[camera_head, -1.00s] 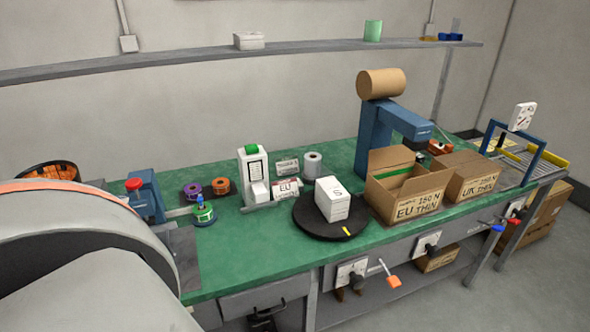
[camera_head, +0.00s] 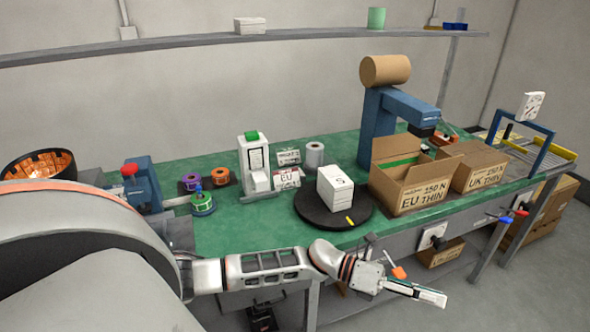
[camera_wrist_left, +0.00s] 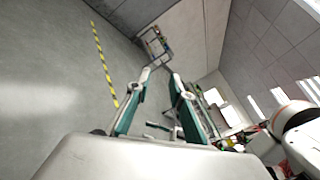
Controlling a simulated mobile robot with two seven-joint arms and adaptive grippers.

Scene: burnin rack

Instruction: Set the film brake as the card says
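My left gripper (camera_head: 432,296) is in front of the bench's front edge, low, pointing right. In the left wrist view its two green-padded fingers (camera_wrist_left: 158,102) are apart with nothing between them. An orange-handled lever (camera_head: 398,272) on the bench front is just above and behind the gripper, apart from it as far as I can tell; my arm hides its plate. A blue handle (camera_head: 506,219) and a red handle (camera_head: 521,213) are farther right. Which lever is the film brake is unclear. A small EU card (camera_head: 287,178) stands on the bench. My right gripper is out of view.
A black turntable (camera_head: 320,218) carries stacked white boxes (camera_head: 336,188). Open cartons marked EU THIN (camera_head: 424,197) and UK THIN (camera_head: 487,177) sit right of it. A blue film stand (camera_head: 374,130) is behind. Floor in front of the bench is clear.

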